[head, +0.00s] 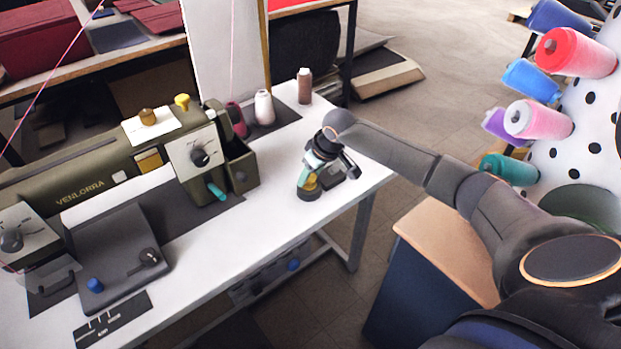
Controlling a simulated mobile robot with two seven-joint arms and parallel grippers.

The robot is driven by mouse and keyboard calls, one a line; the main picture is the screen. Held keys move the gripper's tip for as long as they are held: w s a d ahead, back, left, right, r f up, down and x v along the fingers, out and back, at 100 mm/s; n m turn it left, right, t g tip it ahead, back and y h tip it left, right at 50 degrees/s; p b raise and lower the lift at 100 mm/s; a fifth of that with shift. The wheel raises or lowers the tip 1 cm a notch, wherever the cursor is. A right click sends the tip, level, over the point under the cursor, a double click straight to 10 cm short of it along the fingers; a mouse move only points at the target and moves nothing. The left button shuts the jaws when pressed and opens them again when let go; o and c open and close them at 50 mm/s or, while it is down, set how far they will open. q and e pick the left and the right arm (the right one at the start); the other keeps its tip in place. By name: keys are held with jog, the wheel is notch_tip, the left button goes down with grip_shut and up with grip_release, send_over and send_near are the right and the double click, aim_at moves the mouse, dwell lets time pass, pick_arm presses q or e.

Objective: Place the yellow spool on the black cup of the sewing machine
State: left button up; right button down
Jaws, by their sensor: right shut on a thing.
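My right gripper (308,184) is low over the right part of the white table, its fingers pointing down. It is shut on a small yellow thing (311,183), which looks like the yellow spool and is partly hidden by the fingers. A dark round base shows under it; I cannot tell whether this belongs to the spool or is a separate piece. The olive-green sewing machine (80,188) stands to the left on the same table. I cannot make out the black cup clearly. My left gripper is not in view.
A white spool (264,107), a dark red spool (236,120) and a brown spool (304,86) stand behind the machine's right end. A yellow knob-like piece (183,102) is on the machine. The white table (275,205) is clear between machine and gripper. A spotted rack (588,110) holds coloured spools at right.

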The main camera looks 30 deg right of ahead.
jog(key=shift+f, duration=0.55)
jog(key=shift+f, duration=0.25)
jog(key=shift+s+f, duration=0.1)
jog(key=shift+s, duration=0.05)
jog(key=shift+s+f, duration=0.15)
jog(key=shift+f, duration=0.15)
jog(key=shift+c, duration=1.7)
grip_release()
jog(key=shift+r, duration=0.2)
jog(key=v, duration=0.8)
jog(key=w+p+v, duration=0.1)
jog(key=v, duration=0.3)
jog(key=shift+s+r, duration=0.15)
jog(key=shift+r, duration=0.35)
